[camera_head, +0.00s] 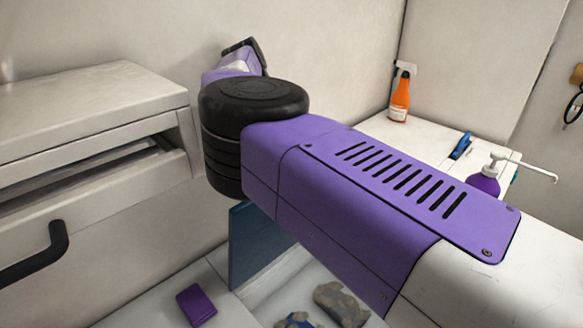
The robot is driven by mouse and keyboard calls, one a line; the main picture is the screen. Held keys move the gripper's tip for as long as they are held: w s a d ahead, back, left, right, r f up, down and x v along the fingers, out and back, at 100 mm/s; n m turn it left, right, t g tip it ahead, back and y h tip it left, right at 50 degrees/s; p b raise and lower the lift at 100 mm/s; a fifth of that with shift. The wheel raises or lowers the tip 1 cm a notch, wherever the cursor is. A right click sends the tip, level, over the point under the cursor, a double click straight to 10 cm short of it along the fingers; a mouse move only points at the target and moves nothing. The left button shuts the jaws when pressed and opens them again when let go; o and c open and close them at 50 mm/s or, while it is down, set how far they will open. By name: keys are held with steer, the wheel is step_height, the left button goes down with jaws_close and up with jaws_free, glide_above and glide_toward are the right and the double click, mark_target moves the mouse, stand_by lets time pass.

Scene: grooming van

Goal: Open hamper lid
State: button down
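A dark blue panel (252,243) stands roughly upright below my arm. It may be the hamper lid, but my arm covers its upper right part. Beside it at the bottom is a pale, open-looking space with a crumpled grey-brown cloth (341,304) and a blue piece (294,321), cut off by the picture edge. I cannot tell for sure that this is the hamper. My purple arm crosses the middle of the view. Its far part bends away behind the black joint, and no gripper fingers show.
A white cabinet (92,100) with an open slot and a black handle (36,254) stands at left. A purple block (197,305) lies low down. On the counter (428,140) at right are an orange spray bottle (400,96), a blue tool (461,145) and a purple pump bottle (484,184).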

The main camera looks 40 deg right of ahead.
steer(key=shift+w+a+f, duration=0.1)
steer(key=shift+w+f, duration=0.1)
steer(key=shift+w, duration=0.2)
steer(key=shift+r, duration=0.1)
steer(key=c, duration=1.5)
jaws_free()
steer(key=shift+o, duration=0.2)
steer(key=shift+r, duration=0.15)
steer(key=shift+r, duration=0.1)
steer(key=shift+s, duration=0.1)
